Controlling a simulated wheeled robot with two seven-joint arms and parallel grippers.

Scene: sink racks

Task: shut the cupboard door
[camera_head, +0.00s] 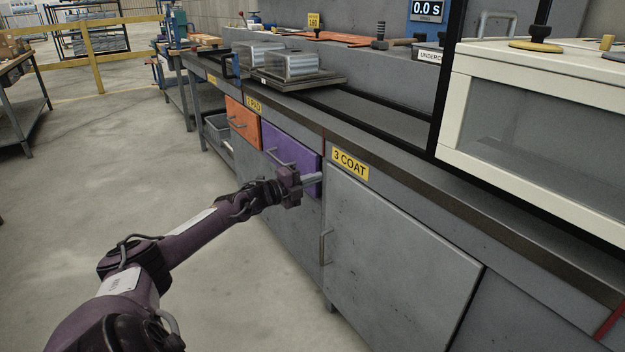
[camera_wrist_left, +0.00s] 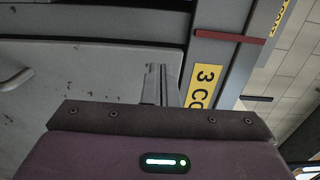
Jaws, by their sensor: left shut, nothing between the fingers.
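The cupboard door (camera_head: 395,245) is a grey panel under the yellow "3 COAT" label (camera_head: 350,164). Its metal handle (camera_head: 325,247) is on its left side. The door also shows in the left wrist view (camera_wrist_left: 80,85), with part of the handle (camera_wrist_left: 14,79) at the left. Its side edge shows there as a pale strip; it looks slightly ajar, but the gap is unclear. My left gripper (camera_head: 316,179) is shut and empty near the door's upper left corner. Its fingers (camera_wrist_left: 160,85) appear in front of the door; contact cannot be told. My right gripper is out of view.
A purple drawer (camera_head: 283,158) and an orange drawer (camera_head: 242,124) lie left of the door. The worktop (camera_head: 400,170) runs above, with a pale glass-fronted box (camera_head: 545,125) at the right. The floor (camera_head: 130,170) in front is clear.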

